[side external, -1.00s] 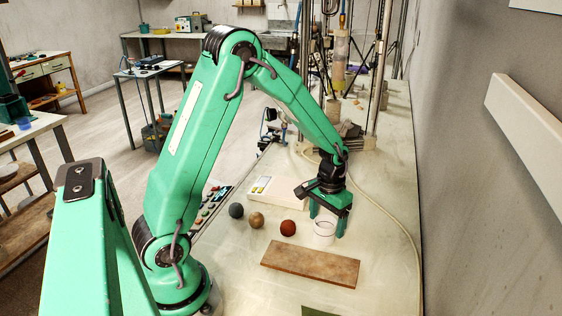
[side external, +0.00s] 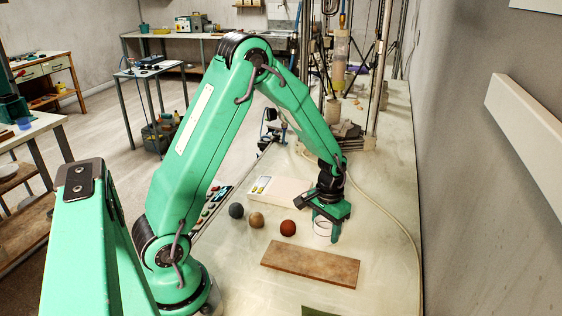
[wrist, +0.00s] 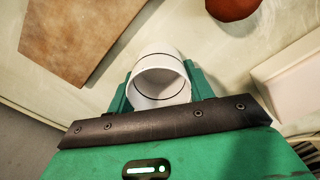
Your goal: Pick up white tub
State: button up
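The white tub (side external: 321,230) stands upright on the pale bench, beside a flat brown board. In the wrist view the white tub (wrist: 155,58) has a dark line around it and its open mouth faces the camera. My gripper (side external: 325,226) is lowered over the tub, pointing down. In the wrist view my gripper (wrist: 160,84) has one green finger on each side of the tub. The fingers are spread and close to its walls; I cannot tell whether either touches. The tub's lower part is partly hidden by a finger in the side view.
A brown board (side external: 310,263) lies in front of the tub. A red-brown ball (side external: 288,228), a tan ball (side external: 256,220) and a dark grey ball (side external: 236,210) lie to the left. A pale slab (side external: 280,190) lies behind them. A cable runs along the right.

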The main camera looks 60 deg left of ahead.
jog(key=c, duration=0.4)
jog(key=shift+o, duration=0.2)
jog(key=shift+r, duration=0.2)
jog(key=shift+r, duration=0.5)
jog(key=r, duration=0.3)
jog(key=shift+d, duration=0.2)
jog(key=s+d+r, duration=0.4)
jog(key=d+r, duration=0.2)
jog(key=d, duration=0.4)
jog(key=shift+s+d+r, duration=0.2)
jog(key=shift+r, duration=0.15)
